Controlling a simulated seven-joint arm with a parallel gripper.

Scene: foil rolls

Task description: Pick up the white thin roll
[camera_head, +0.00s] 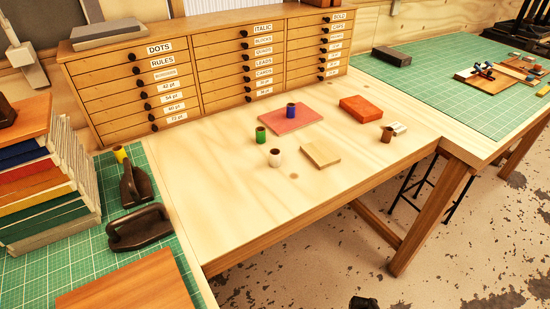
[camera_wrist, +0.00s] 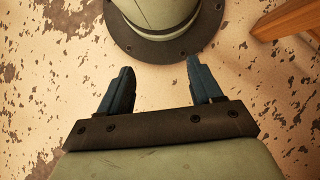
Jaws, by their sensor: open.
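The white thin roll (camera_head: 274,159) stands upright on the pale wooden table top (camera_head: 230,205), near the middle of the head view. A green roll (camera_head: 260,135) stands just behind it to the left, apart from it. A flat pale wooden block (camera_head: 321,154) lies to its right, also apart. My gripper (camera_wrist: 159,67) shows in the wrist view with its two dark blue fingers apart and nothing between them. It is over the speckled floor, away from the rolls. None of the rolls shows in the wrist view.
A blue roll (camera_head: 291,110) stands on a pink slab (camera_head: 285,121). A brown roll (camera_head: 387,134) and an orange block (camera_head: 361,109) are at the right. A yellow roll (camera_head: 120,154) is at the left by dark iron tools (camera_head: 138,228). A drawer cabinet (camera_head: 220,65) lines the back.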

